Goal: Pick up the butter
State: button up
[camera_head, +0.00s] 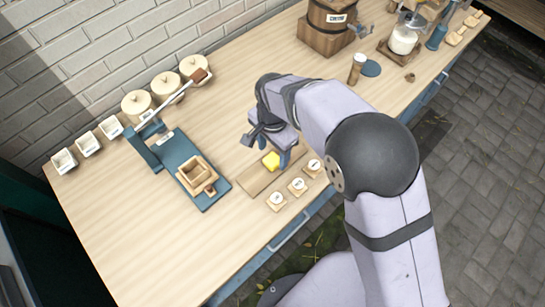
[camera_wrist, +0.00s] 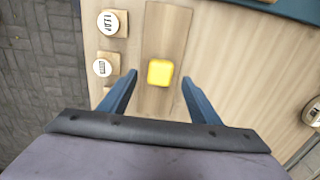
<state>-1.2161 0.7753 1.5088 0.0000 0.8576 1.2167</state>
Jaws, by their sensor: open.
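The butter is a small yellow block (camera_head: 271,160) on a wooden board (camera_head: 253,185) near the table's front edge. In the wrist view the butter (camera_wrist: 160,73) lies on the board (camera_wrist: 168,22), just beyond the fingertips and between their lines. My gripper (camera_wrist: 158,78) is open and empty, with one blue finger on each side of the butter's line. In the head view my gripper (camera_head: 270,148) is over the board, close to the butter, and partly hides the board's far end.
Labelled wooden blocks (camera_head: 297,186) stand beside the board, toward the table edge. A blue press with a wooden box (camera_head: 197,175) is to the left. Round lidded pots (camera_head: 137,104) and small white bins (camera_head: 64,161) line the wall. A wooden churn (camera_head: 326,27) stands behind.

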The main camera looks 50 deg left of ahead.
aim_at(272, 161)
jog(key=shift+f+p, duration=0.4)
jog(key=shift+f, duration=0.95)
jog(key=c, duration=1.1)
jog(key=shift+r, duration=0.15)
